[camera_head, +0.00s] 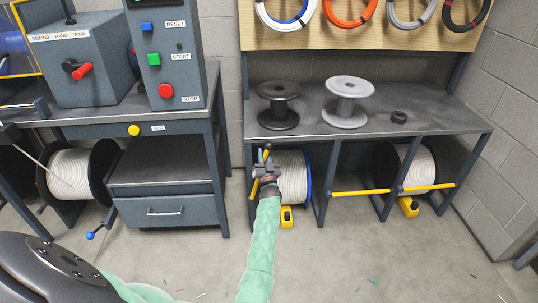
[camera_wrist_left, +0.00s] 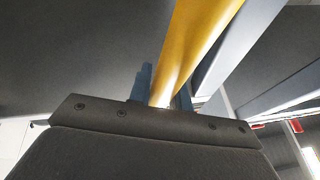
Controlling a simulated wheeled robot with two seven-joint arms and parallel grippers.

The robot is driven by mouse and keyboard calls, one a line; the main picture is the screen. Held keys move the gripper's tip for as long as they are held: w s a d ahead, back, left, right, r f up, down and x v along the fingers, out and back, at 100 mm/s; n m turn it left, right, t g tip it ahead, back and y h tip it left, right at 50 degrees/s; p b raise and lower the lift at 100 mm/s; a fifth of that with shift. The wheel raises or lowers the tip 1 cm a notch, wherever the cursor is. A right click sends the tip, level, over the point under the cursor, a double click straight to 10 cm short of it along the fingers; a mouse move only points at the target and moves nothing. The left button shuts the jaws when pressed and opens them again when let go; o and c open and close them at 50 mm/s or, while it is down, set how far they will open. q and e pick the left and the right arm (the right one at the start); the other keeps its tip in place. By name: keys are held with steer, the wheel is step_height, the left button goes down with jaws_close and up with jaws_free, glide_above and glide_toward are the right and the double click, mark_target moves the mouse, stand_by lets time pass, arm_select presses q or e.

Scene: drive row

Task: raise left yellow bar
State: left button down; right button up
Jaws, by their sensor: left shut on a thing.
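The left yellow bar (camera_head: 254,189) is at the left bay under the long bench, in the head view. Only short pieces show around my gripper; the visible piece stands steep, not level. My left gripper (camera_head: 265,158) is in front of the left edge of the blue-rimmed cable reel (camera_head: 293,177). In the left wrist view the yellow bar (camera_wrist_left: 200,45) runs down between the two blue fingers of the left gripper (camera_wrist_left: 165,92), which is shut on it. My right gripper is not in view.
A second yellow bar (camera_head: 370,191) lies level across the right bay, before another reel (camera_head: 414,167). Yellow blocks (camera_head: 287,217) (camera_head: 408,207) sit on the floor by the bays. A drawer cabinet (camera_head: 165,211) and a blue-knobbed lever (camera_head: 94,234) stand left. The middle floor is open.

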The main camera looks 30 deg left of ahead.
arm_select(q)
steer(key=shift+s+a+n, duration=0.45)
steer(key=shift+a+n, duration=0.05)
steer(key=shift+a, duration=0.05)
steer(key=c, duration=1.3)
jaws_free()
steer(key=shift+r, duration=0.1)
